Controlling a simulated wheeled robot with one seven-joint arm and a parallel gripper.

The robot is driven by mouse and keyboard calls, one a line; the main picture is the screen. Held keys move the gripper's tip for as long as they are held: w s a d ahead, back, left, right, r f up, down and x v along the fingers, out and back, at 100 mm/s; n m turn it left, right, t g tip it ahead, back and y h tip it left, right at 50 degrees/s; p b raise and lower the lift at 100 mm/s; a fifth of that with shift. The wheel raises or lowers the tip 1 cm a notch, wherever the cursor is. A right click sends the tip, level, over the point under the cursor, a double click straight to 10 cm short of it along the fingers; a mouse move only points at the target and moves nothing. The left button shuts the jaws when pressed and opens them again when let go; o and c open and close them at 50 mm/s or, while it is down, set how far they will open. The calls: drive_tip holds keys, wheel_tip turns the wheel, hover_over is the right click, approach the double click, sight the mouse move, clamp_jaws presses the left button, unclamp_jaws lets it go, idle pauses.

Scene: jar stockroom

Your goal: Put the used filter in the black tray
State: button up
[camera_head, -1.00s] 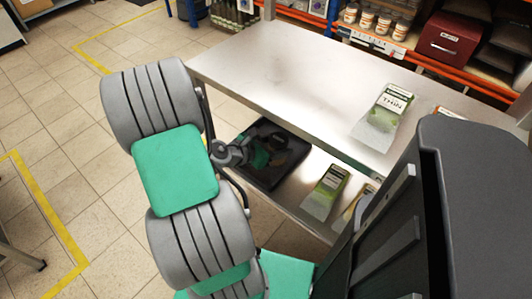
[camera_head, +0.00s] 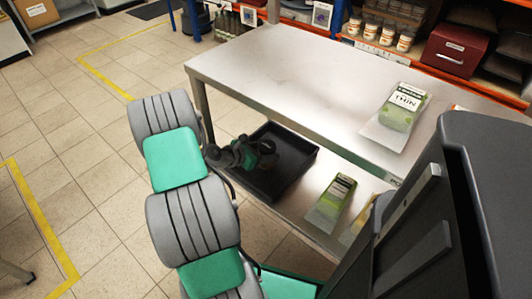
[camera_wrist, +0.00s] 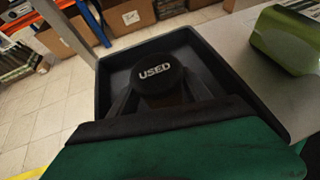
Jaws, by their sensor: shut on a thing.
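The used filter (camera_wrist: 157,78) is a dark round piece with "USED" in white letters on its face. In the wrist view it sits between the two fingers of my gripper (camera_wrist: 160,92), which is shut on it. The black tray (camera_head: 295,165) is on the lower shelf of the metal table, and it also shows in the wrist view (camera_wrist: 107,85). My gripper (camera_head: 262,152) is over the tray in the head view. The filter appears within the tray's outline; I cannot tell whether it touches the tray floor. In the head view the filter is hard to make out.
A green packet (camera_head: 331,199) lies on the lower shelf right of the tray. Another green packet (camera_head: 400,108) lies on the metal table top (camera_head: 290,80), which overhangs the shelf. A rack with jars (camera_head: 387,30) and a red box (camera_head: 457,50) stands behind.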

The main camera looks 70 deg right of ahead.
drive_tip(key=shift+f, duration=0.15)
drive_tip(key=o, duration=1.5)
